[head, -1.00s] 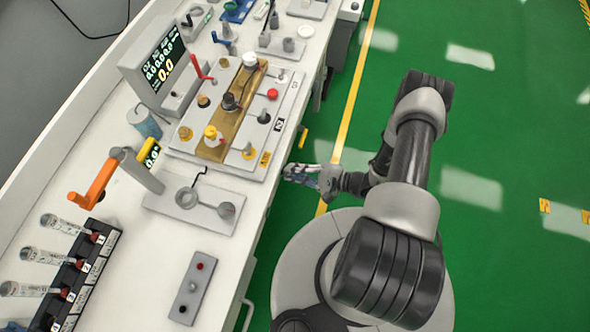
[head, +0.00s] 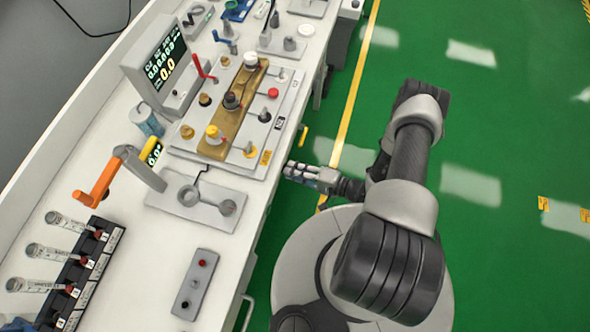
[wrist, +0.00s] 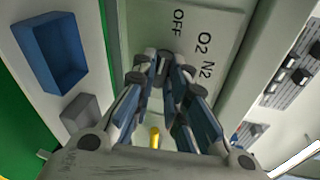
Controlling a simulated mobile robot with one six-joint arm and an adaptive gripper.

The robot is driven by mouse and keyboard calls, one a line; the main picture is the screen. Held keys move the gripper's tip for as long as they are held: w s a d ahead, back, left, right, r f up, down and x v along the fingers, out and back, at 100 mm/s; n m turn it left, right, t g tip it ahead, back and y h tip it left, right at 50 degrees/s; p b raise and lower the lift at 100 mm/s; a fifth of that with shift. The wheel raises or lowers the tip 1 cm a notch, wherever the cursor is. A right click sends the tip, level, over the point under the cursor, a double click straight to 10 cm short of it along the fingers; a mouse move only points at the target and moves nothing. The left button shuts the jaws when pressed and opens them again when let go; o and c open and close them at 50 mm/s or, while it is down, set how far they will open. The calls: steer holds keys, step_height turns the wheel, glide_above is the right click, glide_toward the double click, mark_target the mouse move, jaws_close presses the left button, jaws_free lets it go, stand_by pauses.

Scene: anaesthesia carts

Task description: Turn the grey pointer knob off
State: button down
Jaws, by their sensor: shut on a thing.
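My gripper (wrist: 162,72) is in the middle of the wrist view. Its fingers converge and are shut on the grey pointer knob on a pale panel marked OFF, O2 and N2 (wrist: 190,40). The knob is almost wholly hidden between the fingertips, so I cannot tell exactly which mark its pointer faces. In the head view my gripper (head: 292,170) is against the aisle side of the white cart (head: 215,275), below the top's edge. The knob and its panel do not show there.
A blue bin (wrist: 52,52) and a grey block (wrist: 82,113) are left of the panel in the wrist view. A yellow part (wrist: 155,137) shows between the fingers. Above, the cart top carries a gas board (head: 180,150) and a monitor (head: 155,60). The green floor is open.

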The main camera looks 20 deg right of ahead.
steer(key=c, duration=1.6)
jaws_free()
steer(key=v, duration=1.2)
steer(key=shift+r, duration=0.1)
